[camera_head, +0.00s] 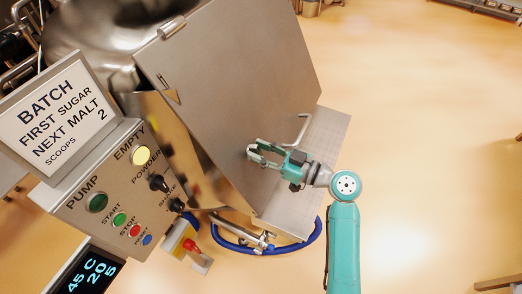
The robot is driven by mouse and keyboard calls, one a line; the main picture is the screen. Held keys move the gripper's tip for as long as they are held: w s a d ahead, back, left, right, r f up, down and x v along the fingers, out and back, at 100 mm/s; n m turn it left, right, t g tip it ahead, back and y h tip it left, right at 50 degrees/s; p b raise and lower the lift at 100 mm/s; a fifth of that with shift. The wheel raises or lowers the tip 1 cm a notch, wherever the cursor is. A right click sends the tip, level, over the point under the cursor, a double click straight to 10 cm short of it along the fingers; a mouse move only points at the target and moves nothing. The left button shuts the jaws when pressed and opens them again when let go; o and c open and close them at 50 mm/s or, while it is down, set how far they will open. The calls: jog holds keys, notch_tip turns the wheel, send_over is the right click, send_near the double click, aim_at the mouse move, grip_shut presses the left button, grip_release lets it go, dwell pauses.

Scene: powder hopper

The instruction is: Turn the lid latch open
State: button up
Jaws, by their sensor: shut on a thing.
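The hopper lid (225,75) is a large tilted flat steel panel in the middle of the head view. My gripper (254,151) is at the lower right part of this panel, reaching in from the right. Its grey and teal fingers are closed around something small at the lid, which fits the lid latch. The fingers hide most of the latch, so its turn angle cannot be told. A bent steel bar handle (303,128) stands just right of my gripper, apart from the fingertips.
A control panel (118,190) with knobs and coloured buttons stands at the left, below a batch sign (57,110). A blue hose (318,243) loops under the hopper. A steel ledge (325,135) lies right of the lid. The floor at the right is clear.

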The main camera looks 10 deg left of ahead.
jog(key=shift+m, duration=0.3)
jog(key=m+t, duration=0.1)
jog(key=m, duration=0.1)
jog(key=m+t+h, duration=0.1)
jog(key=m, duration=0.2)
jog(key=shift+s+h, duration=0.1)
jog(key=shift+h, duration=0.2)
grip_shut()
jog(key=m+t+h, duration=0.1)
jog(key=m, duration=0.1)
jog(key=m+t+h, duration=0.1)
jog(key=m, duration=0.2)
jog(key=shift+a+r+m, duration=0.1)
jog(key=shift+m, duration=0.2)
jog(key=m+h, duration=0.1)
jog(key=m, duration=0.1)
jog(key=m+h, duration=0.1)
jog(key=m, duration=0.2)
jog(key=shift+t+h, duration=0.3)
jog(key=shift+m+g+h, duration=0.4)
jog(key=shift+m+h, duration=0.7)
jog(key=shift+m, duration=1.2)
jog(key=o, duration=0.8)
grip_release()
jog(key=shift+a, duration=0.1)
